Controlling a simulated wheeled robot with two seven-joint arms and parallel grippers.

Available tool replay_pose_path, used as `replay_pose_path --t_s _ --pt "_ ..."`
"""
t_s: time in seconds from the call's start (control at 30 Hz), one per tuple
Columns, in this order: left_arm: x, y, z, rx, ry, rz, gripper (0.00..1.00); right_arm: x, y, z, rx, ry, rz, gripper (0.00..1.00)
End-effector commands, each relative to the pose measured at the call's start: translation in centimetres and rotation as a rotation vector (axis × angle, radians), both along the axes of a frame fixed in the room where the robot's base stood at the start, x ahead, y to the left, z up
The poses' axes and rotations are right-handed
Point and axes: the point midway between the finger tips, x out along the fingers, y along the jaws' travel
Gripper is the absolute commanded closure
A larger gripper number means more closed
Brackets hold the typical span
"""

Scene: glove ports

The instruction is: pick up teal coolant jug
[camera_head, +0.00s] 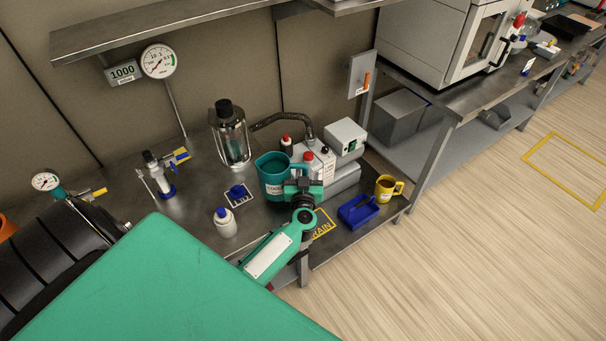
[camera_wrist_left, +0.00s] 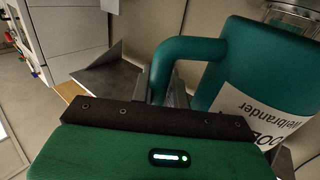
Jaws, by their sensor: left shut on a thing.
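The teal coolant jug (camera_head: 271,172) stands upright over the bench, in front of the pump and its white box. A white label shows low on its side. My left gripper (camera_head: 301,175) reaches in from the front and is shut on the jug's handle, at the jug's right side. In the left wrist view the jug (camera_wrist_left: 262,65) fills the right, and its looped handle (camera_wrist_left: 185,47) runs down between the fingers of the gripper (camera_wrist_left: 160,88). I cannot tell whether the jug's base touches the bench. My right gripper is not in view.
A glass vessel (camera_head: 231,140) with a black cap stands behind the jug. A white bottle (camera_head: 225,222) is at the front left. A blue dustpan-like tray (camera_head: 357,212) and a yellow mug (camera_head: 386,187) stand to the right. The pump (camera_head: 340,178) is close behind my gripper.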

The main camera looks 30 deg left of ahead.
Motion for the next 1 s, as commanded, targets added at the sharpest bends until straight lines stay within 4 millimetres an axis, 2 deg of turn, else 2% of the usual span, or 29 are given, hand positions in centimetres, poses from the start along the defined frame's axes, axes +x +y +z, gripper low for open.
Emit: replay_pose_path --t_s 0.03,0.2,0.4,0.5,0.7,1.0 --pt "0.0 -0.1 2.1 -0.002 -0.008 0.001 1.00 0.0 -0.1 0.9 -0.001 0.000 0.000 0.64" --pt "0.1 0.0 7.1 -0.001 -0.009 0.000 1.00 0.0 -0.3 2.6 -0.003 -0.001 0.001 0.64" --pt "0.1 0.0 12.1 0.002 -0.008 0.000 1.00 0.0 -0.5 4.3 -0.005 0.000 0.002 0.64" --pt "0.1 0.0 13.9 0.003 -0.007 0.000 1.00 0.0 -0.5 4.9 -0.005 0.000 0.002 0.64" --pt "0.1 0.0 15.9 0.003 -0.005 -0.001 1.00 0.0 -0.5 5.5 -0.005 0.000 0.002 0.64" --pt "-0.2 -0.3 16.8 0.005 -0.005 -0.015 1.00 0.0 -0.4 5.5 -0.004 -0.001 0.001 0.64"
